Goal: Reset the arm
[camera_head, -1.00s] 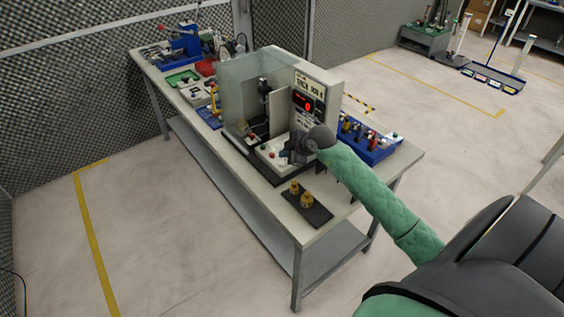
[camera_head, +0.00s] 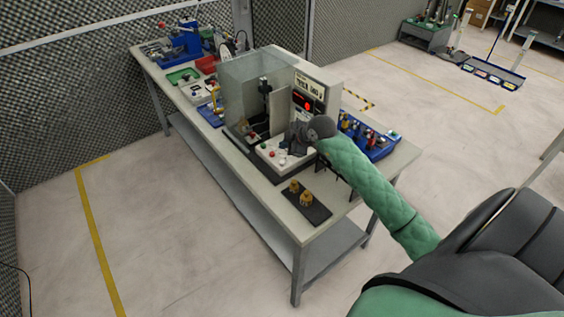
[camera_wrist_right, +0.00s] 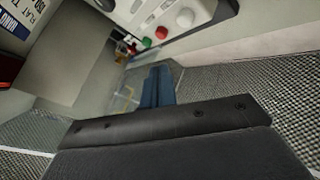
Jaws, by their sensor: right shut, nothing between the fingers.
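My right arm (camera_head: 375,185), in a green quilted sleeve, reaches from the lower right over the workbench (camera_head: 262,200). Its gripper (camera_head: 296,136) is in front of the test machine (camera_head: 318,78) with a red digit display, over or near the machine's button panel (camera_head: 283,153). In the right wrist view the gripper fingers (camera_wrist_right: 157,82) are together, with nothing visible between them. The panel's green and red buttons (camera_wrist_right: 155,38) show beyond them. I cannot tell the exact gap to the panel. My left gripper is out of view.
A dark tray (camera_head: 318,211) with brass-coloured parts (camera_head: 306,198) lies at the bench's near end. A blue rack (camera_head: 377,146) stands right of the machine. Bins and tools crowd the far end. The floor (camera_head: 170,240) left of the bench is clear.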

